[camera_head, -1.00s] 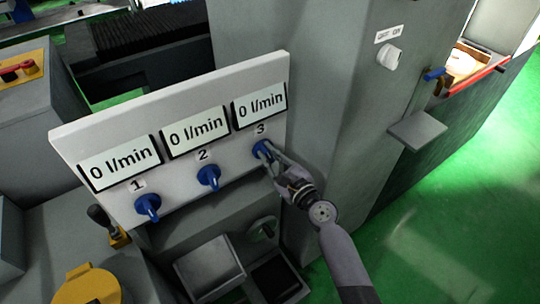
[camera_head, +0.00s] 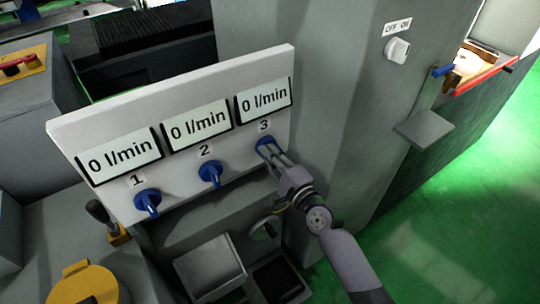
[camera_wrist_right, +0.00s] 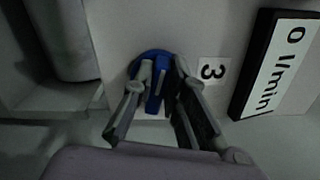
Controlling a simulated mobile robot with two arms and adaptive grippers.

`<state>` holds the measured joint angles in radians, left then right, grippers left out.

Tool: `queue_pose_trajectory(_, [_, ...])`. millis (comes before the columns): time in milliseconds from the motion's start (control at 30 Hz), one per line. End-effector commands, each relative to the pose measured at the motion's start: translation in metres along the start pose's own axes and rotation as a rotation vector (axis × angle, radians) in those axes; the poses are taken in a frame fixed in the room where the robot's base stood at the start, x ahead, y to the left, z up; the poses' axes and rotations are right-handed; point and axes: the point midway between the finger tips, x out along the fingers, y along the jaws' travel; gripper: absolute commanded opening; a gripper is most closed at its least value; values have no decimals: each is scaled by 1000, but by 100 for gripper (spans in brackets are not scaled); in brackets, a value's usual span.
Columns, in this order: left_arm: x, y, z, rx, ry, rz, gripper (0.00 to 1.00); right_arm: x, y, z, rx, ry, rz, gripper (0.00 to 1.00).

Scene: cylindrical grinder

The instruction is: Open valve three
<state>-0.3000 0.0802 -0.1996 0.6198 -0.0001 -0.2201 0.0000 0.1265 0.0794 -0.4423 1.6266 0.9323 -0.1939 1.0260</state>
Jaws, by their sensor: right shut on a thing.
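Valve three is a round blue knob (camera_head: 265,145) with a raised handle, below the label 3 on the white panel (camera_head: 180,200). My right gripper (camera_head: 270,150) is at this knob, and its fingers partly hide it. In the right wrist view, my right gripper (camera_wrist_right: 159,85) has its fingers on both sides of the blue handle (camera_wrist_right: 155,92), shut on it. The display (camera_head: 264,101) above valve three reads 0 l/min. My left gripper is not in view.
Valve one (camera_head: 147,203) and valve two (camera_head: 210,174) are like blue knobs to the left, with displays at 0 l/min. A grey cabinet with a white OFF/ON switch (camera_head: 397,49) stands to the right. A handwheel (camera_head: 264,228) sits below the panel.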

Motion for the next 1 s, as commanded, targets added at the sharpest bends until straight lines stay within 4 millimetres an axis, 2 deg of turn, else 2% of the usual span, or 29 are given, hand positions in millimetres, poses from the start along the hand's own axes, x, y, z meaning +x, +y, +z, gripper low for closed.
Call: queue_pose_trajectory(1000, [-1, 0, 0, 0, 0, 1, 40, 0, 14, -7, -967, -2, 5, 0])
